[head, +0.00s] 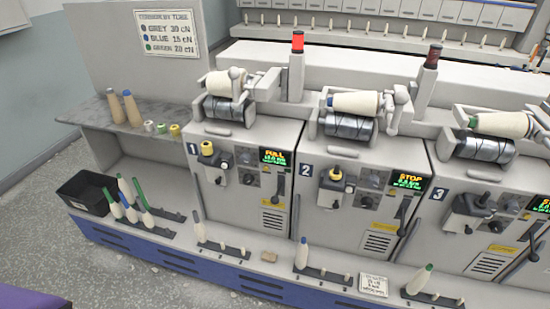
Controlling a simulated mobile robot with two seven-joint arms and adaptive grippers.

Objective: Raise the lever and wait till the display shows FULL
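Three winding units stand in a row. Unit 1's display (274,157) reads FULL in orange, with smaller green text below. Unit 2's display (409,181) reads STOP. Unit 3's display (541,204) is cut by the right edge, and I cannot read it. A dark lever (281,184) is on unit 1's front, below its display. Similar dark levers are on unit 2 (403,212) and unit 3 (532,234). I cannot tell which lever is meant, or whether each is up or down. Neither of my grippers is in view.
Unit 1's lamp (298,42) glows red; unit 2's lamp (433,57) is dark red. Pegged strips along the front ledge hold several slim bobbins. A black bin (83,191) stands at left. A card (373,286) lies on the ledge.

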